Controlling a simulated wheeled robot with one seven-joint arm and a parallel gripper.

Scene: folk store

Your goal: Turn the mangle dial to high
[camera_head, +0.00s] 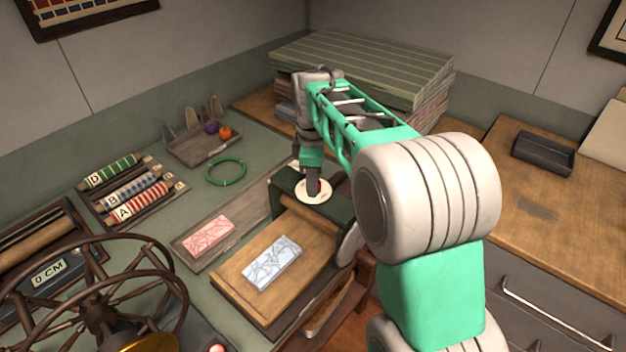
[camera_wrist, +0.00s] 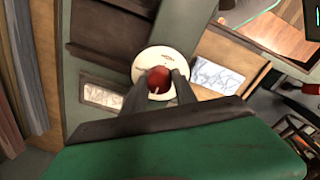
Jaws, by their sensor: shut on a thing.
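The mangle (camera_head: 340,217) is a dark green frame with a wooden roller, standing at the back of a wooden board. Its dial is a round cream plate (camera_head: 301,194) on top with a red knob, and the plate also shows in the wrist view (camera_wrist: 147,60). My gripper (camera_head: 314,192) points down at the dial. In the wrist view its two dark fingers are shut on the red knob (camera_wrist: 159,80), one on each side. A small white line shows on the knob. The marks on the dial plate are too small to read.
A spoked wheel (camera_head: 95,300) stands at the lower left. A green ring (camera_head: 226,171), lettered rolls (camera_head: 130,190) and stacked striped cloth (camera_head: 370,62) lie around.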

